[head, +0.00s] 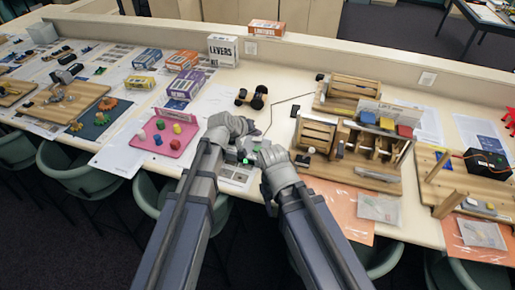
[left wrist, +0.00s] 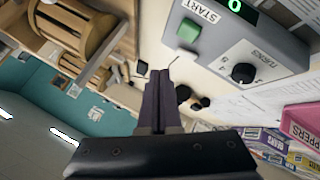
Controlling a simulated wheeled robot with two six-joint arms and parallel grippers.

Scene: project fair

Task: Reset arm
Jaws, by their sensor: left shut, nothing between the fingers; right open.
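My left gripper (head: 250,130) is over the middle of the table in the head view. In the left wrist view its dark fingers (left wrist: 160,75) are together with nothing between them. My right gripper (head: 262,152) is just below it; its fingers are too small to make out clearly. A grey control box (left wrist: 255,60) with a START label, green button (left wrist: 188,31), lit green display (left wrist: 236,5) and TURNS knob (left wrist: 242,73) shows in the left wrist view, apart from the fingers. In the head view my grippers partly hide that area.
Right of my grippers stands a wooden machine (head: 350,150) with coloured blocks on top. A pink tray (head: 148,142) with small coloured pieces lies to the left. A white LEVERS box (head: 222,50) and a dark wheeled object (head: 251,98) are behind. Green chairs (head: 85,170) line the front edge.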

